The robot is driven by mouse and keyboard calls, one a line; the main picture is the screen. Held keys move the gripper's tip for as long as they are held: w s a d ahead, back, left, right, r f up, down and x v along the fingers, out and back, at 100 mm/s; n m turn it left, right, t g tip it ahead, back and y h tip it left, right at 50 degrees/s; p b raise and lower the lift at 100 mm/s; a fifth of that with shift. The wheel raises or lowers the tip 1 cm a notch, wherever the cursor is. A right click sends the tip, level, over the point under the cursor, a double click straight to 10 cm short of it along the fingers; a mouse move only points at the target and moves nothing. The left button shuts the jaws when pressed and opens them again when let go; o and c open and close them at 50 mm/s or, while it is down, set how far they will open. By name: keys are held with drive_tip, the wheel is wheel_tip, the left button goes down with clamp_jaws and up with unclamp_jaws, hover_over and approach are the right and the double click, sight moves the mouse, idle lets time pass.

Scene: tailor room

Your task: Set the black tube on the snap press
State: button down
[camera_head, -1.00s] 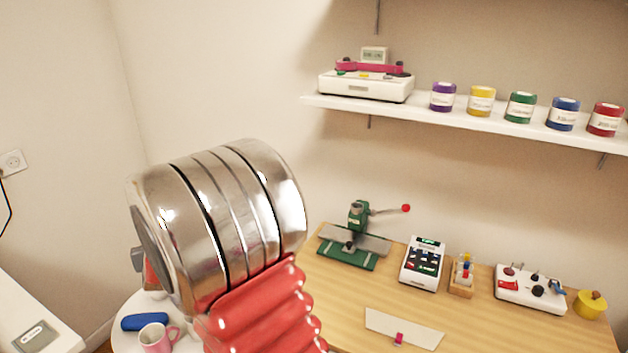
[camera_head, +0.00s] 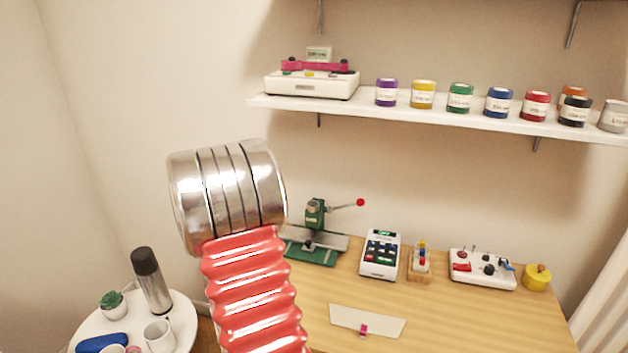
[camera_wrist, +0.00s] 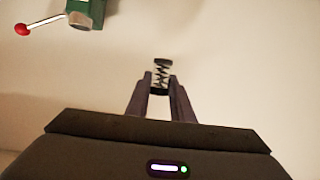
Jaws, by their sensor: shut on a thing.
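The green snap press (camera_head: 315,215) stands at the back left of the wooden desk, with a lever ending in a red ball. My arm covers the left edge of its base in the head view. In the wrist view part of the press (camera_wrist: 86,12) shows at the top left, with the red ball beside it. My gripper (camera_wrist: 161,83) is shut on a small black tube (camera_wrist: 161,64) with a pale zigzag band. The tube is against the pale wall in that view, apart from the press. My gripper and the tube are hidden in the head view.
A keypad device (camera_head: 381,254), a small wooden rack (camera_head: 420,264) and a white switch panel (camera_head: 482,268) stand right of the press. A pale sheet (camera_head: 368,321) lies in front. Above is a shelf (camera_head: 430,119) with several jars. A round table (camera_head: 183,318) holds a flask (camera_head: 151,280).

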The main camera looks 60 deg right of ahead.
drive_tip(key=s+d+m+g, duration=0.4)
drive_tip(key=s+d+g, duration=0.1)
drive_tip(key=s+d, duration=0.7)
drive_tip(key=s, duration=0.2)
drive_tip(key=shift+s+d+f+m, duration=0.15)
drive_tip(key=shift+s+f+m, duration=0.15)
drive_tip(key=shift+s, duration=0.1)
drive_tip(key=shift+f, duration=0.15)
drive_tip(key=shift+f, duration=2.75)
drive_tip(key=shift+f, duration=0.5)
drive_tip(key=c, duration=1.8)
unclamp_jaws()
